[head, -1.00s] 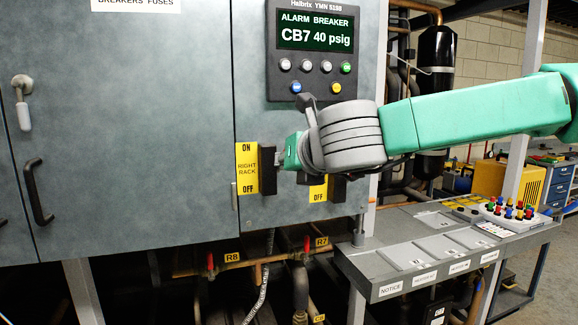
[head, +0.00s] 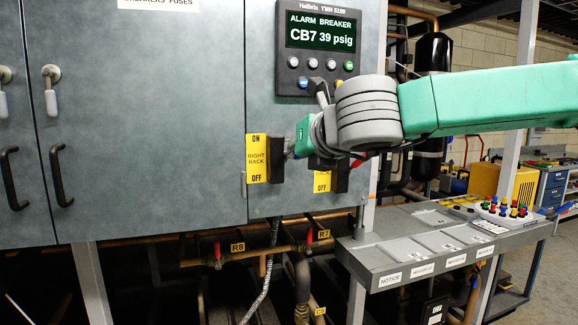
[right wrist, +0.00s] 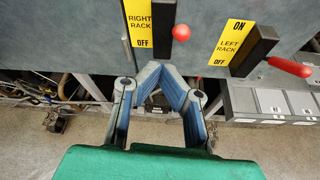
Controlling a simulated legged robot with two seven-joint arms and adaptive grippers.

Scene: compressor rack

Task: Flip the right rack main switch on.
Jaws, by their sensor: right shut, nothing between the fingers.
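The right rack main switch is a black block (head: 277,152) beside a yellow RIGHT RACK label (head: 257,158) marked ON at top and OFF at bottom. In the right wrist view its black body (right wrist: 159,45) and a red knob (right wrist: 181,33) show at the top. I cannot tell its setting. My right gripper (head: 290,148) is at the switch in the head view, covering part of it. In the right wrist view the gripper's blue-padded fingers (right wrist: 166,68) meet at the tips, empty, just below the switch; contact is unclear. My left gripper is not in view.
A LEFT RACK switch (right wrist: 255,50) with a red-ended handle sits close on the right. A display panel (head: 318,45) reading CB7 39 psig is above my right gripper. A grey console (head: 385,255) stands lower right. Pipes with red valves run below the cabinet.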

